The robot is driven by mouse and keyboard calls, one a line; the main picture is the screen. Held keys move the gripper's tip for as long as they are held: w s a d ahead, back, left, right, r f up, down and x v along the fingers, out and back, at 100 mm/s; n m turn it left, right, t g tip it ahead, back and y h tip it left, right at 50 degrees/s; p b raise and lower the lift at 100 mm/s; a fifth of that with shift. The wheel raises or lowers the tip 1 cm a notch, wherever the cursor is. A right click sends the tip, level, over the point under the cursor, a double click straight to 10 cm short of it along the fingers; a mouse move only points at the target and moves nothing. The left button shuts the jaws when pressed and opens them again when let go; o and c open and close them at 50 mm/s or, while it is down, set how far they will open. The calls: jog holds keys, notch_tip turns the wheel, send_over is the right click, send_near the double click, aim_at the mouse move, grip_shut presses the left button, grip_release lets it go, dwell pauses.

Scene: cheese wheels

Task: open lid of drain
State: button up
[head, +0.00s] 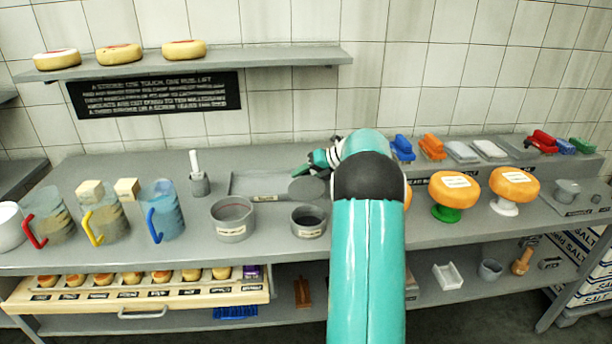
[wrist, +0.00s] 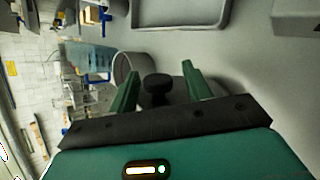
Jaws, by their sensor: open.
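My gripper (head: 320,165) is open above the middle of the grey counter, at the right end of a shallow grey tray (head: 240,186). A flat round grey disc (head: 306,189), which looks like the drain lid, lies just below it in the head view. In the wrist view, a dark knob (wrist: 158,88) on a round grey base shows between the two green fingers of my gripper (wrist: 160,66). The fingers stand on either side of the knob with gaps; contact cannot be told. My gripper body hides the lower part of the base.
Two labelled grey pots, a wide one (head: 232,218) and a smaller one (head: 308,222), stand in front of the tray. A blue-handled jug (head: 162,212) is at the left. Orange cheese wheels (head: 455,190) stand at the right. Brushes (head: 432,147) line the back ledge.

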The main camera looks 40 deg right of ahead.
jog(key=v, duration=1.3)
jog(key=shift+s+d+r, duration=0.2)
jog(key=shift+r, duration=0.1)
jog(key=a+r+n+g, duration=0.25)
jog(key=a+n, duration=0.35)
jog(key=a, duration=0.5)
jog(key=a+r+n+g, duration=0.1)
jog(key=a+r+n, duration=0.2)
jog(key=a+n, duration=0.6)
jog(key=s+a+n+h, duration=0.1)
jog(key=s+a+n, duration=0.3)
jog(key=a, duration=0.4)
jog(key=s+a+n+h, duration=0.2)
jog(key=s+a+n, duration=0.25)
jog(key=a, duration=0.35)
jog(key=s+a+f+n+h, duration=0.1)
jog(key=s+a+f+n, duration=0.2)
jog(key=s+a+n, duration=0.2)
jog(key=s+a+f+n+h, duration=0.1)
jog(key=s+a+f+n, duration=0.2)
jog(key=s+a+n, duration=0.2)
jog(key=s+n, duration=0.3)
jog(key=n, duration=0.4)
jog(key=shift+a+f, duration=0.25)
jog(key=shift+f, duration=0.1)
